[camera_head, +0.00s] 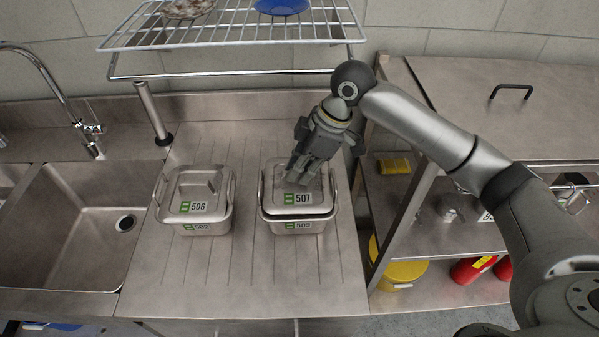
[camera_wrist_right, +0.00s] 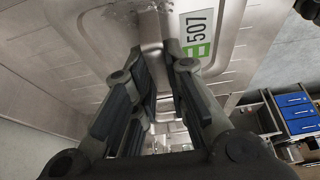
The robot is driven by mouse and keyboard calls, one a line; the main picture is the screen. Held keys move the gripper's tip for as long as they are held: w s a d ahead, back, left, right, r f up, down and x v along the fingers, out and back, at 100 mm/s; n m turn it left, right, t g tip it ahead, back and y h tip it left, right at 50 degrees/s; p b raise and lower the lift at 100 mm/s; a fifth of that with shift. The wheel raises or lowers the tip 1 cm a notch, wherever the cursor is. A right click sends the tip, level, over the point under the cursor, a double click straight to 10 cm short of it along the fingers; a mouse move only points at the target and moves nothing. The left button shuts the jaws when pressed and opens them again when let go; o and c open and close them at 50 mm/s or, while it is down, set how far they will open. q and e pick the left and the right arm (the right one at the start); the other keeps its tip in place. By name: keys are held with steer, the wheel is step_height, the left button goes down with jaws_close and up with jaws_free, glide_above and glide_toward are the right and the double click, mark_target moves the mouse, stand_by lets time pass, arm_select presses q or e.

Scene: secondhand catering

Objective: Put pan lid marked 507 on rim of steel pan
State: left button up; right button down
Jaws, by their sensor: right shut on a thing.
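The pan lid marked 507 (camera_head: 284,209) is a square steel lid with a green and white label. It also shows close up in the right wrist view (camera_wrist_right: 230,28). My right gripper (camera_head: 303,172) reaches down onto the lid's middle and is shut on it; its fingers hide the handle. In the wrist view the fingers (camera_wrist_right: 160,68) come close together at the lid's top. The steel pan (camera_head: 279,226), labelled 503, is directly under the lid. A dark line shows between lid and pan at the front; I cannot tell whether they touch. My left gripper is not in view.
Another steel pan (camera_head: 187,228) with lid 506 (camera_head: 181,194) on it stands to the left. A sink (camera_head: 75,225) lies further left. A wire rack (camera_head: 235,35) hangs behind and above. A steel shelf unit (camera_head: 480,92) is at right. The drainboard's front is clear.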

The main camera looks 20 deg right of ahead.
steer(key=shift+f, duration=0.6)
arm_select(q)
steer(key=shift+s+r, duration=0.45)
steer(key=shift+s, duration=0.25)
arm_select(e)
steer(key=shift+a+f, duration=0.1)
steer(key=shift+f, duration=0.4)
steer(key=c, duration=1.5)
jaws_free()
steer(key=shift+f, duration=0.1)
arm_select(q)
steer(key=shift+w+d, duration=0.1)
arm_select(e)
steer(key=shift+o, duration=0.2)
steer(key=shift+r, duration=0.2)
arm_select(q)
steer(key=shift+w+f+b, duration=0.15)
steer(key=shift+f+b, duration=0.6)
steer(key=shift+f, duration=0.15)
arm_select(e)
steer(key=v, duration=1.2)
steer(key=shift+s+f, duration=0.1)
steer(key=shift+f, duration=0.05)
